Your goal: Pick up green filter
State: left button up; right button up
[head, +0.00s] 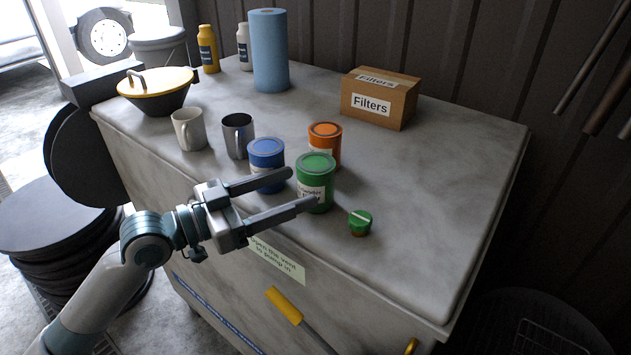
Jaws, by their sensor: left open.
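A small green filter (360,223) with a pale stripe across its top sits on the grey worktop near its front edge. My left gripper (303,189) is open, with its two fingers pointing right. Its fingertips are to the left of the green filter and apart from it. Nothing is held between the fingers. A larger green can (315,172) stands just behind the near finger, which covers part of its lower front. My right gripper does not show.
A blue can (266,152) and an orange can (325,130) stand close to the green can. Two mugs (238,136) are to the left. A cardboard Filters box (372,108) and a blue paper roll (270,50) stand at the back. The worktop's right side (450,190) is clear.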

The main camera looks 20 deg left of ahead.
aim_at(299, 184)
pick_arm(q)
jog(key=shift+d, duration=0.1)
jog(key=p+x, duration=0.2)
jog(key=x, duration=0.2)
jog(key=shift+w+d+r, duration=0.1)
jog(key=shift+w+r, duration=0.05)
jog(key=shift+w, duration=0.05)
jog(key=shift+w+d+p, duration=0.3)
jog(key=shift+w+d, duration=0.15)
jog(key=c, duration=1.1)
